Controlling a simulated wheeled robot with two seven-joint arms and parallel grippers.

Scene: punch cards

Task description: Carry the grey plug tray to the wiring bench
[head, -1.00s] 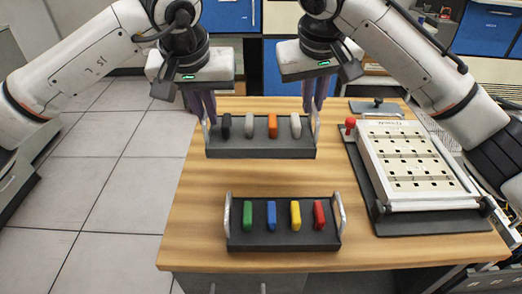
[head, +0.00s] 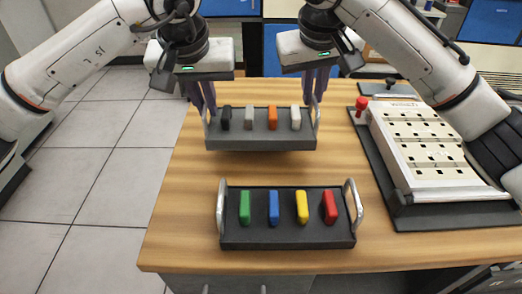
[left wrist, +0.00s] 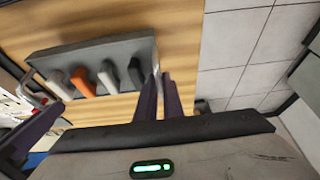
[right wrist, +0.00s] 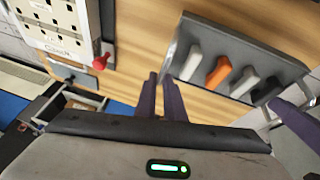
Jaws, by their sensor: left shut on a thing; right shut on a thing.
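A dark grey tray (head: 258,143) with black, grey, orange and white plugs spans my two grippers in the head view. My left gripper (head: 207,108) is shut on its left handle, and my right gripper (head: 315,103) is shut on its right handle. The tray looks level and appears held above the wooden table. The left wrist view shows the tray (left wrist: 95,52) and the left fingers (left wrist: 160,88) at its handle. The right wrist view shows the tray (right wrist: 232,42) beside the right fingers (right wrist: 161,90). The fingers partly hide the handles.
A second dark tray (head: 288,239) with green, blue, yellow and red plugs stands nearer on the wooden table (head: 180,222). A white punch-card device (head: 425,150) with a red knob (head: 361,104) lies at the right. Tiled floor (head: 105,190) is open at the left.

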